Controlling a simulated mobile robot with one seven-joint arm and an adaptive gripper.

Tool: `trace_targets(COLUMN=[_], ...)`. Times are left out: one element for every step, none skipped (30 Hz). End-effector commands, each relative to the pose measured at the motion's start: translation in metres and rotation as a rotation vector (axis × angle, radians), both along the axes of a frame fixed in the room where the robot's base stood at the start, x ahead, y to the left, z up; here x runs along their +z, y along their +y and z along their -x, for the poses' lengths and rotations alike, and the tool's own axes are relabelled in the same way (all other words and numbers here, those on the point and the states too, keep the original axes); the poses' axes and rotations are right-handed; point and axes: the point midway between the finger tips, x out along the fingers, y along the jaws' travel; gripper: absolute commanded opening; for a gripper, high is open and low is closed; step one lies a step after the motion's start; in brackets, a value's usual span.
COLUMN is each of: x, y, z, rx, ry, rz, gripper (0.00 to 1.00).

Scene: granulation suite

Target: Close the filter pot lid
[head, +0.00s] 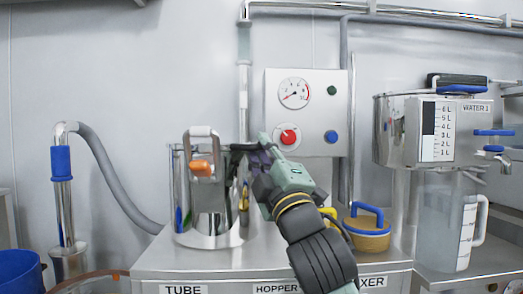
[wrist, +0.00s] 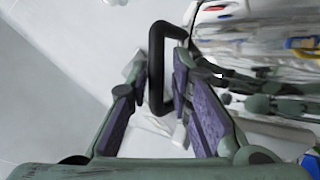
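A shiny steel pot (head: 208,225), which I take as the filter pot, stands on the steel cabinet at centre-left in the head view. A latch with an orange grip (head: 202,168) and a white loop is on its front. A black handle (head: 241,147) shows at the pot's upper right; I cannot clearly tell the lid's position. My gripper (head: 263,152) is beside this handle. In the wrist view, the black handle (wrist: 156,70) is between the purple-padded fingers of my gripper (wrist: 160,85). The fingers are apart, with gaps to the handle.
The wall panel with a gauge (head: 305,112) and knobs is behind my gripper. A steel water tank (head: 440,132) and clear jug (head: 447,225) stand further right. A grey hose (head: 105,165) hangs left.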

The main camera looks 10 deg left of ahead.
Motion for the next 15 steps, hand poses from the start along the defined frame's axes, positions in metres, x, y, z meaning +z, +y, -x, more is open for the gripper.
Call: trace_targets(x=[-0.002, -0.004, -0.008, -0.011, -0.014, -0.018, -0.022, -0.025, -0.03, -0.034, -0.037, -0.041, -0.044, -0.047, -0.05], y=[-0.003, -0.005, -0.008, -0.011, -0.013, -0.018, -0.021, -0.024, -0.029, -0.031, -0.034, -0.038, -0.041, -0.044, -0.046], z=[0.003, 0.006, 0.01, 0.014, 0.018, 0.024, 0.028, 0.034, 0.04, 0.045, 0.049, 0.055, 0.059, 0.063, 0.067], rx=[-0.002, -0.001, -0.001, -0.001, -0.002, -0.003, -0.003, -0.003, -0.003, -0.003, -0.003, -0.003, -0.003, -0.004, -0.003], ry=[0.0, 0.0, -0.001, 0.0, -0.001, 0.0, 0.0, -0.001, 0.0, 0.0, 0.0, 0.001, 0.0, 0.001, 0.001], rz=[-0.001, -0.001, -0.002, -0.001, -0.001, -0.001, -0.001, -0.001, -0.001, -0.001, -0.001, -0.001, -0.001, -0.001, -0.001], gripper=[0.2, 0.2, 0.2, 0.2, 0.2, 0.2, 0.2, 0.2, 0.2, 0.2, 0.2, 0.2, 0.2, 0.2, 0.2])
